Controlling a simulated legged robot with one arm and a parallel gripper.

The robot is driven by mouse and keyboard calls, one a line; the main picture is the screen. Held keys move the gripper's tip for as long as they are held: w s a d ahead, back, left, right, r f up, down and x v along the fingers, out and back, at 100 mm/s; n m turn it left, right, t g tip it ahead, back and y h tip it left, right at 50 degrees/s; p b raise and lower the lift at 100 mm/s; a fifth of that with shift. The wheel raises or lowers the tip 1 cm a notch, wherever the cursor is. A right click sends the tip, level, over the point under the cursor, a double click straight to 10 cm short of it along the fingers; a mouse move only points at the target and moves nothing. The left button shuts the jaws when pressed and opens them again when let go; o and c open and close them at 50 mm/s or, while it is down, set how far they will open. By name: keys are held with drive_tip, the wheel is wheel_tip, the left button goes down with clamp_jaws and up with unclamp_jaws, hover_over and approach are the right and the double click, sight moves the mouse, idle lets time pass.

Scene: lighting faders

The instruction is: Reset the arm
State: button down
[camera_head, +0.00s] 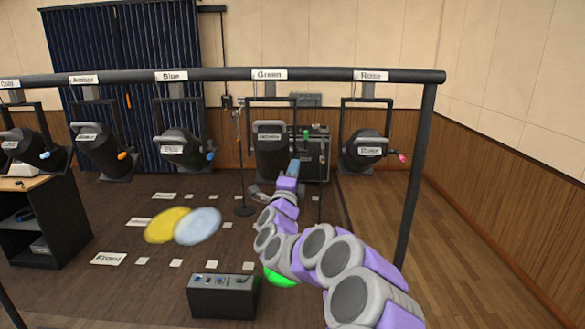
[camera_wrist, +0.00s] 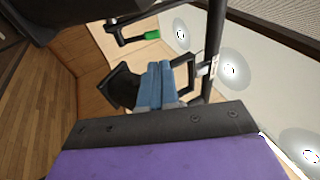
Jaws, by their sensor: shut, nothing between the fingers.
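My arm, grey and purple, reaches up from the lower right in the head view. My gripper (camera_head: 293,168) is raised in front of the lamp labelled Green (camera_head: 271,150), and I cannot tell from this view whether they touch. In the wrist view, the blue fingers of my gripper (camera_wrist: 155,80) lie together, shut with nothing between them. A black crank with a green handle (camera_wrist: 152,35) shows beyond the fingertips, apart from them. The green handle also shows in the head view (camera_head: 306,134), just above and right of the gripper.
A black overhead bar (camera_head: 220,75) carries several lamps, including Blue (camera_head: 182,148) and a right-hand one (camera_head: 364,151) with a pink handle. Its post (camera_head: 416,180) stands right of my arm. A black control box (camera_head: 222,297) and yellow and pale-blue light spots (camera_head: 167,224) lie on the floor.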

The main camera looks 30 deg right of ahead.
drive_tip(key=w+a+n+t+y, duration=0.25)
drive_tip(key=a+n+y, duration=0.85)
drive_tip(key=a, duration=0.6)
drive_tip(key=s+a+f+n+g+y, duration=0.3)
drive_tip(key=s+a+n+y, duration=0.15)
drive_tip(key=s+a, duration=0.2)
drive_tip(key=s+a+f+n+g+y, duration=0.3)
drive_tip(key=s+a+n+y, duration=0.15)
drive_tip(key=a, duration=0.35)
drive_tip(key=s+a+f+n+g, duration=0.1)
drive_tip(key=s+f+n+g, duration=0.15)
drive_tip(key=s, duration=0.45)
drive_tip(key=s+a+f+n+g+h, duration=0.1)
drive_tip(key=s+f+g, duration=0.1)
drive_tip(key=s+f, duration=0.3)
drive_tip(key=s+a+f+n+g, duration=0.1)
drive_tip(key=s+f+n+g, duration=0.15)
drive_tip(key=s, duration=0.55)
drive_tip(key=s+d+f+g+h, duration=0.1)
drive_tip(key=s+d+g, duration=0.1)
drive_tip(key=s, duration=0.6)
drive_tip(key=s+d+f+n+g+h, duration=0.1)
drive_tip(key=s+d+f+g, duration=0.1)
drive_tip(key=s, duration=0.5)
drive_tip(key=s+d+f+g+h, duration=0.1)
drive_tip(key=s+d+g, duration=0.1)
drive_tip(key=s, duration=0.6)
drive_tip(key=shift+s+f+n+g, duration=0.3)
drive_tip(key=shift+s+n+g, duration=0.1)
drive_tip(key=shift+g, duration=0.45)
